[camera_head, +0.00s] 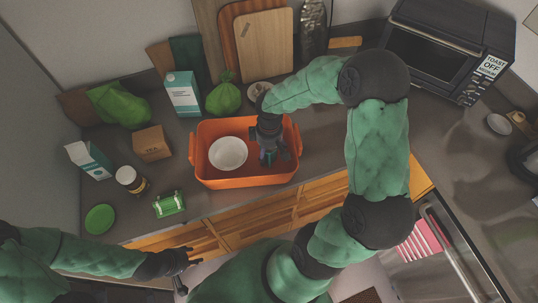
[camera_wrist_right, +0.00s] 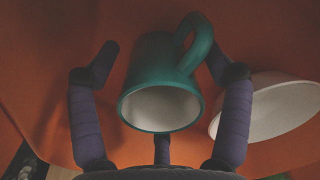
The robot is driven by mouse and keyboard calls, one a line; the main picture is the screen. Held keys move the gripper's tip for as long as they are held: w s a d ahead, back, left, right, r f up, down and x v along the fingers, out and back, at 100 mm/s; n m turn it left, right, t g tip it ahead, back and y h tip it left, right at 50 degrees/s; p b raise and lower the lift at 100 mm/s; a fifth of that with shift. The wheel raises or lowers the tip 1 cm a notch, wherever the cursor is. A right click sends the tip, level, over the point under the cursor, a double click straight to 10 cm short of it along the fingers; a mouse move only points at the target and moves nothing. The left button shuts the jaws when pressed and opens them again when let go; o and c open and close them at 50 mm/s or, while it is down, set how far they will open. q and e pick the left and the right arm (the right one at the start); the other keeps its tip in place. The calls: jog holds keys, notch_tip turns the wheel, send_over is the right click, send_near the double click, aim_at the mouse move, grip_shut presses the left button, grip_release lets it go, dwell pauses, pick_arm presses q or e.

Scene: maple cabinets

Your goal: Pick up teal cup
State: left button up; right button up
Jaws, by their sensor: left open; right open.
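The teal cup (camera_wrist_right: 155,85) lies in the orange bin, its pale inside facing the right wrist camera and its handle at the upper right. My right gripper (camera_wrist_right: 160,62) is open, with its fingers on either side of the cup. In the head view my right gripper (camera_head: 270,150) reaches down into the right part of the orange bin (camera_head: 245,182) and mostly hides the cup. My left gripper (camera_head: 188,264) is open and empty in front of the counter, away from the bin.
A white bowl (camera_head: 228,153) sits in the bin just left of my right gripper; it also shows in the right wrist view (camera_wrist_right: 275,105). Cartons (camera_head: 182,93), a jar (camera_head: 131,180) and a green plate (camera_head: 100,218) stand left of the bin. A toaster oven (camera_head: 440,50) is at the back right.

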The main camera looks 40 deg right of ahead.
jog(key=c, duration=1.4)
jog(key=shift+r, duration=0.15)
